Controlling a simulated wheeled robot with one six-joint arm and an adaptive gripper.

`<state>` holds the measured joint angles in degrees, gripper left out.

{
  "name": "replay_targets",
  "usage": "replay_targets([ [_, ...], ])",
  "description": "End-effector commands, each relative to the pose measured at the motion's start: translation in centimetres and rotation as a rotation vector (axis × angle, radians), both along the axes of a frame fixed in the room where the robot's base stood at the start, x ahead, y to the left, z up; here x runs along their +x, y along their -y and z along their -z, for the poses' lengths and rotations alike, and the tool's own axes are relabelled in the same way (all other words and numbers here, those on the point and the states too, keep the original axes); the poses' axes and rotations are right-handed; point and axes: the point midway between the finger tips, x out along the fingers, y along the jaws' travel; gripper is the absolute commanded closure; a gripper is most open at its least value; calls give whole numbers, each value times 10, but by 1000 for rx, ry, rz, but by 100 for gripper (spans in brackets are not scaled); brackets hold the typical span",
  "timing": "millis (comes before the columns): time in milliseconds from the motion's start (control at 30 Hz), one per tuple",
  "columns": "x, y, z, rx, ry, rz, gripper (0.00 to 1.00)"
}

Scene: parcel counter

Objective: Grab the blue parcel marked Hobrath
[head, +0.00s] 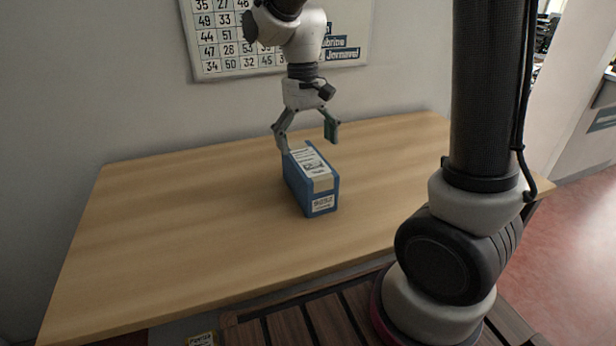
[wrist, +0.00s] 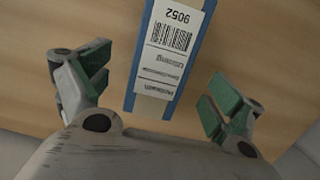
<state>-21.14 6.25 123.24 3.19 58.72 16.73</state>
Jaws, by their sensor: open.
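The blue parcel (head: 298,185) stands on the wooden counter in the head view, with a pale label across its top and a smaller one on its near end. In the wrist view the parcel (wrist: 136,62) lies between the fingers, with a barcode label reading 9052. The smaller print on the labels is too blurred for me to read a name. My gripper (head: 308,143) is open at the far end of the parcel, above it. In the wrist view my gripper's fingers (wrist: 155,88) stand apart on either side of the parcel, with gaps on both sides.
The wooden counter (head: 170,230) is clear around the parcel. A wall with a number board (head: 225,45) stands behind it. A slatted wooden surface (head: 310,320) is at the bottom, with a small yellow-edged label (head: 201,339) near it. Red floor (head: 585,215) lies at the right.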

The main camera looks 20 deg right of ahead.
Motion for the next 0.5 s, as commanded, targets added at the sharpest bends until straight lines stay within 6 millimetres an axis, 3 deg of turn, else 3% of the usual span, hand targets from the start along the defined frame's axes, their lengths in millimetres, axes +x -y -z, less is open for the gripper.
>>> replay_targets([
  [500,-11,-2,66,-1,-2,0,7],
])
